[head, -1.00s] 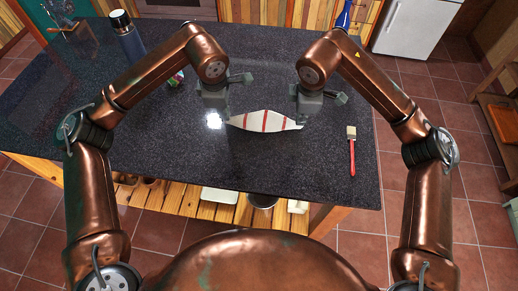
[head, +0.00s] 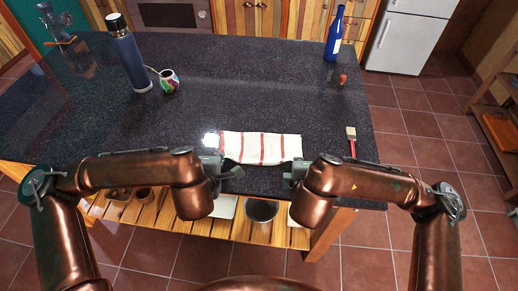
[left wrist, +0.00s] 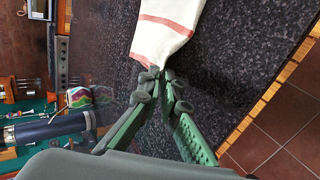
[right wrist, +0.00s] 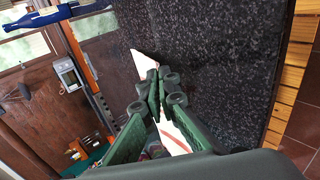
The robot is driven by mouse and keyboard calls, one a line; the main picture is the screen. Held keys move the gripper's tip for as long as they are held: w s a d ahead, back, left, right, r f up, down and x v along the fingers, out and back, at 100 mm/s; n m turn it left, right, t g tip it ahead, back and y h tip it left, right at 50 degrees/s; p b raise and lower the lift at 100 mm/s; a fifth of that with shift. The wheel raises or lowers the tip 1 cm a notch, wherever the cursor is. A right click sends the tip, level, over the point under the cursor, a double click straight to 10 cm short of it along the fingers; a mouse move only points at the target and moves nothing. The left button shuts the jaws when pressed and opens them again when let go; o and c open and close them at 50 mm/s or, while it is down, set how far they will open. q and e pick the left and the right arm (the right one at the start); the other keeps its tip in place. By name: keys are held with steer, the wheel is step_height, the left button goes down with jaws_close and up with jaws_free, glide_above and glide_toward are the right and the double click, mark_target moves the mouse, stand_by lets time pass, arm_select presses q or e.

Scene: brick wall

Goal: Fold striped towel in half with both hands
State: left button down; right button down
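The white towel with red stripes (head: 262,146) lies on the dark stone table, near its front edge. My left gripper (head: 222,171) is at the towel's near left corner. In the left wrist view its fingertips (left wrist: 158,78) are closed together on the towel's end (left wrist: 165,30). My right gripper (head: 297,174) is at the near right corner. In the right wrist view its fingertips (right wrist: 162,82) are closed together, with the towel (right wrist: 172,135) showing at and behind them. The near edge of the towel between the grippers sags slightly.
A brush with a red handle (head: 351,142) lies right of the towel. A dark blue flask (head: 128,55), a colourful cup (head: 168,81) and a blue bottle (head: 334,35) stand farther back. The table (head: 240,75) is clear behind the towel. A slatted shelf (head: 165,217) is below.

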arm_select(q)
steer(key=shift+s+f, duration=0.15)
steer(key=shift+f, duration=0.05)
arm_select(e)
steer(key=shift+s+f, duration=0.2)
steer(key=shift+f, duration=0.05)
arm_select(q)
steer(key=shift+s+t, duration=0.1)
steer(key=shift+t, duration=0.2)
arm_select(e)
steer(key=shift+t, duration=0.3)
arm_select(q)
steer(key=shift+a, duration=0.15)
arm_select(e)
steer(key=shift+a, duration=0.15)
